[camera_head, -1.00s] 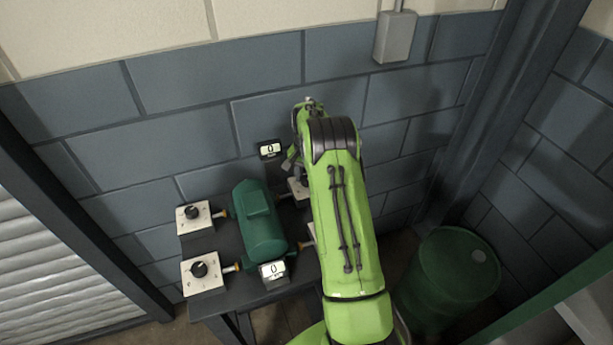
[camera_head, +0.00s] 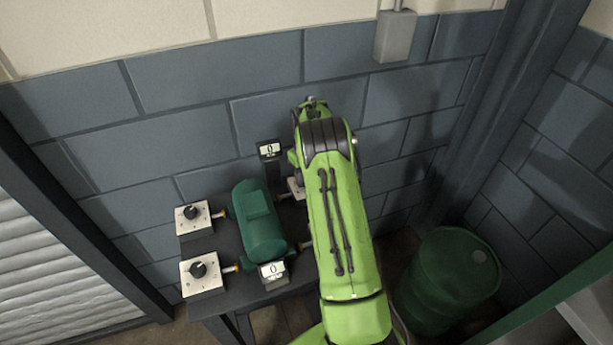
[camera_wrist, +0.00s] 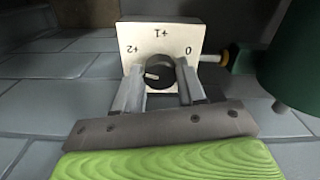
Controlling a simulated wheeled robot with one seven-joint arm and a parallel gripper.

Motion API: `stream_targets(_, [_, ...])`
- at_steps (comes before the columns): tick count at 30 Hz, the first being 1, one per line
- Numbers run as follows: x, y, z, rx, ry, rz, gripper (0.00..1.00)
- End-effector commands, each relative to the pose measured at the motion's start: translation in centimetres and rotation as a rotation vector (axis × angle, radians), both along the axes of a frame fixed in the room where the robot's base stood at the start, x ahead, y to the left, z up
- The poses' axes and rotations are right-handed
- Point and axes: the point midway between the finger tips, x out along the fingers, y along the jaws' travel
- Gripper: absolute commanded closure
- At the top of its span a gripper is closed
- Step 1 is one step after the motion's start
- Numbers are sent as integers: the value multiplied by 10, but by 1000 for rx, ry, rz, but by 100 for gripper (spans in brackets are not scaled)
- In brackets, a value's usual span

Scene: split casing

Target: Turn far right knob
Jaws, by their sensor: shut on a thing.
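The far right knob (camera_wrist: 158,72) is dark and round on a cream plate (camera_wrist: 180,34) marked 0, +1 and +2 in the wrist view. A pale mark shows on the knob's left side. My gripper (camera_wrist: 163,84) has one finger on each side of the knob and is shut on it. In the head view the plate's corner (camera_head: 296,189) peeks out left of my arm, and the knob is hidden. The green tank (camera_head: 261,222) stands left of it. The far display (camera_head: 269,150) reads 0.
Two other knobs, the far left (camera_head: 191,212) and near left (camera_head: 198,269), sit left of the tank. A near display (camera_head: 273,270) reads 0. A green drum (camera_head: 445,280) stands at right. The block wall is close behind the table.

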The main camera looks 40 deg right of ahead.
Motion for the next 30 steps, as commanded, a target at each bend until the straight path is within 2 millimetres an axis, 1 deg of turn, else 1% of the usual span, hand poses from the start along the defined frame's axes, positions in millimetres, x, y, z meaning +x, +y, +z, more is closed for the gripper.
stream_targets(9, [1,-1,1,-3,-4,301,91])
stream_targets(18, [2,-1,1,-4,-5,560,91])
stream_targets(24, [2,-1,1,-4,-5,686,91])
stream_targets(30, [2,-1,1,-3,-5,764,91])
